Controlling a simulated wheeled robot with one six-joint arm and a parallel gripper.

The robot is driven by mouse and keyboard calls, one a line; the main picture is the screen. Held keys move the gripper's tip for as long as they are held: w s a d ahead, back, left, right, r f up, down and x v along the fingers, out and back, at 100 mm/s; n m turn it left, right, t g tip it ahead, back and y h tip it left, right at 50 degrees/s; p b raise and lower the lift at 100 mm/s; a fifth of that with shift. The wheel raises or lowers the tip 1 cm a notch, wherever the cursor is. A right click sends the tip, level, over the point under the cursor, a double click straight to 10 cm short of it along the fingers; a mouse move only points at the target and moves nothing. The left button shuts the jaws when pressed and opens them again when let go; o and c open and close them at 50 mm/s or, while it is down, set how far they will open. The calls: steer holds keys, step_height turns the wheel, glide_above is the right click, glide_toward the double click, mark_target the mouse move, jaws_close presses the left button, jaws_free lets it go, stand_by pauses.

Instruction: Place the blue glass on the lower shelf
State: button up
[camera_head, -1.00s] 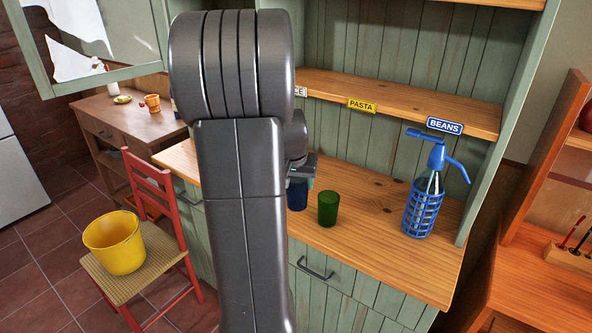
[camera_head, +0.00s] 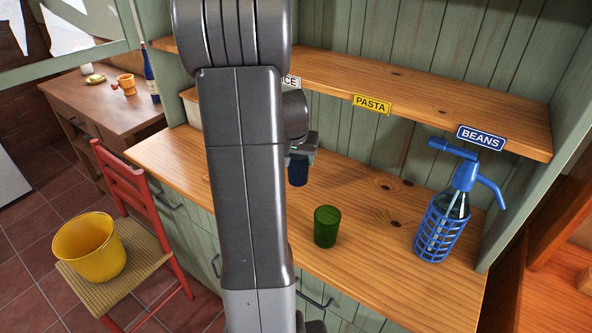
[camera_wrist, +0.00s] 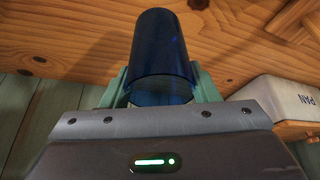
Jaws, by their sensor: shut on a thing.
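The blue glass (camera_head: 298,174) is held in my gripper (camera_head: 302,152), above the wooden counter (camera_head: 375,275) and behind and left of the green glass (camera_head: 326,227). In the wrist view the blue glass (camera_wrist: 162,45) stands between the two greenish fingers of my gripper (camera_wrist: 160,88), which are shut on its sides. The lower shelf (camera_head: 430,92) is a wooden board with name tags on its front edge, higher than the glass. My arm hides the shelf's left-middle part.
A blue caged siphon bottle (camera_head: 442,225) stands on the counter at right, its top near the BEANS tag (camera_head: 481,137). The PASTA tag (camera_head: 371,104) hangs on the shelf edge. The visible shelf top is clear. A chair with a yellow bucket (camera_head: 90,250) stands at left.

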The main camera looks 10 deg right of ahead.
mark_target(298, 171)
steer(key=shift+f, duration=2.5)
steer(key=shift+f, duration=0.1)
steer(key=shift+f, duration=0.15)
steer(key=o, duration=1.1)
steer(key=shift+r, duration=0.2)
